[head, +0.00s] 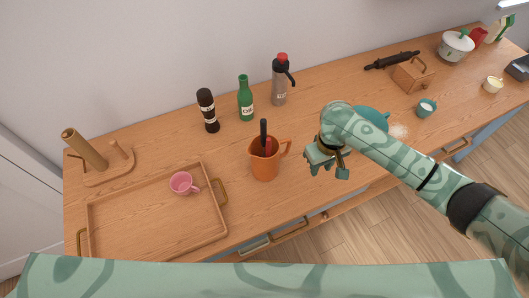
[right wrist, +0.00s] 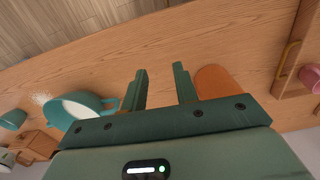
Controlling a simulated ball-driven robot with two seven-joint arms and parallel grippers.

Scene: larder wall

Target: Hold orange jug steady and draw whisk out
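The orange jug (head: 264,165) stands upright on the wooden worktop, its handle to the right. A black handle (head: 263,130), which seems to be the whisk's, sticks up out of it, with a red part (head: 268,147) beside it at the rim. What is inside the jug is hidden. My right gripper (head: 326,171) is just right of the jug, apart from it. In the right wrist view its two fingers (right wrist: 159,70) are spread and empty, with part of the orange jug (right wrist: 212,80) right of them. My left gripper is not in view.
A wooden tray (head: 155,175) with a pink mug (head: 182,183) lies left. A black grinder (head: 208,110), a green bottle (head: 245,98) and a grey red-topped bottle (head: 281,80) stand behind the jug. A teal bowl (right wrist: 75,106) is near my right gripper. Worktop in front of the jug is clear.

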